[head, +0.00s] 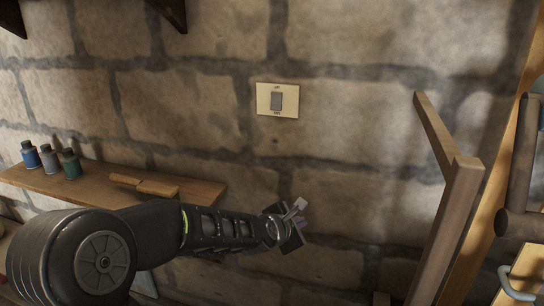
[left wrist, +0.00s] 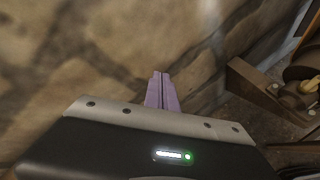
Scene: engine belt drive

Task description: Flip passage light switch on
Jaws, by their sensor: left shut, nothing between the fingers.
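The light switch is a cream plate with a grey rocker (head: 277,101) on the stone wall, in the upper middle of the head view. Small marks stand above and below the rocker, too small to read surely. My left gripper (head: 298,207) is below the switch and slightly to its right, apart from it. Its fingers also show in the left wrist view (left wrist: 161,90), shut together with nothing between them. The switch does not show in the left wrist view. My right gripper is not in view.
A wooden shelf (head: 205,190) on the left holds several small bottles (head: 50,159) and a wooden-handled item (head: 144,185). A wooden frame (head: 447,190) stands to the right of the switch. The wall around the switch is clear.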

